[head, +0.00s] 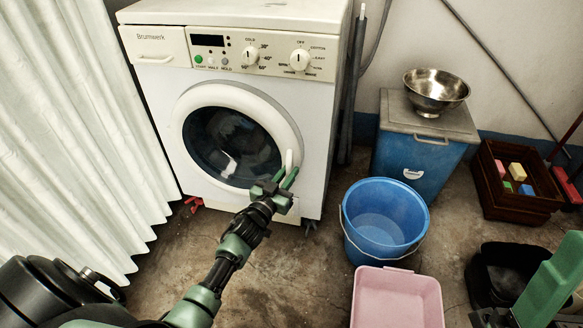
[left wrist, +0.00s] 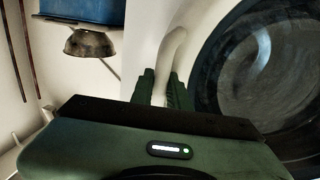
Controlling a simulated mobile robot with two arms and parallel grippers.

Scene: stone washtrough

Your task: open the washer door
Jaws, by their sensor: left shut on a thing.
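The white washing machine (head: 170,110) stands against the wall. Its round door (head: 185,105) has a white ring and dark glass, and looks flush with the front. The pale handle (head: 289,158) is on the door's right side. My left gripper (head: 285,180) is at the handle's lower end, shut on it. In the left wrist view the curved handle (left wrist: 172,50) runs down between the two green fingers of my left gripper (left wrist: 163,85), beside the dark door glass (left wrist: 255,75). A green and black part of my right arm shows at the lower right; its fingertips cannot be made out.
A blue bucket (head: 349,236) and a pink basin (head: 356,300) stand on the floor right of the washer. Behind them is a blue bin (head: 390,155) with a metal bowl (head: 436,88) on its lid. A pale pleated curtain (head: 75,130) hangs close on the left.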

